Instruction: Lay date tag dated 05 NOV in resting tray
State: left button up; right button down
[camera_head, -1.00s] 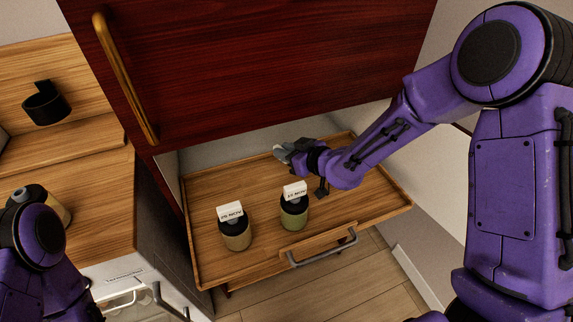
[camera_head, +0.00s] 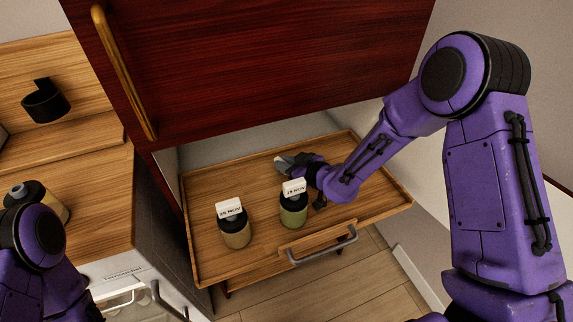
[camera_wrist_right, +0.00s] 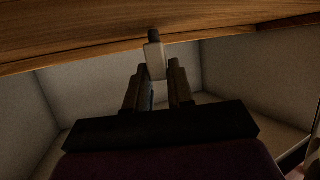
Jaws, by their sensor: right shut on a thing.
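My right gripper (camera_head: 290,161) is over the wooden drawer tray (camera_head: 353,212), behind the jars. It is shut on a small pale piece with a dark end (camera_wrist_right: 155,60), seen between the fingers in the right wrist view; no date is readable on it. A tan jar (camera_head: 236,237) and a green jar (camera_head: 293,214) stand upright in the tray. A white date tag (camera_head: 229,208) stands on the tan jar's black top, and another tag (camera_head: 294,187) on the green jar's. Their print is upside down and too small to read surely. My left gripper is out of view.
A dark red wooden door (camera_head: 260,60) with a brass handle hangs close above the tray. A jar with a grey knob (camera_head: 18,191) stands on the left counter (camera_head: 95,190), partly behind my left arm. The tray's right side is clear apart from my right arm.

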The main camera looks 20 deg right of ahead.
jog(key=shift+s+f, duration=0.35)
jog(key=shift+f, duration=0.2)
jog(key=c, duration=1)
grip_release()
jog(key=shift+s+a+f, duration=0.1)
jog(key=shift+r+p, duration=0.5)
jog(key=shift+r, duration=0.15)
jog(key=v, duration=0.7)
jog(key=shift+d+r, duration=0.15)
jog(key=shift+d, duration=0.05)
jog(key=shift+w, duration=0.25)
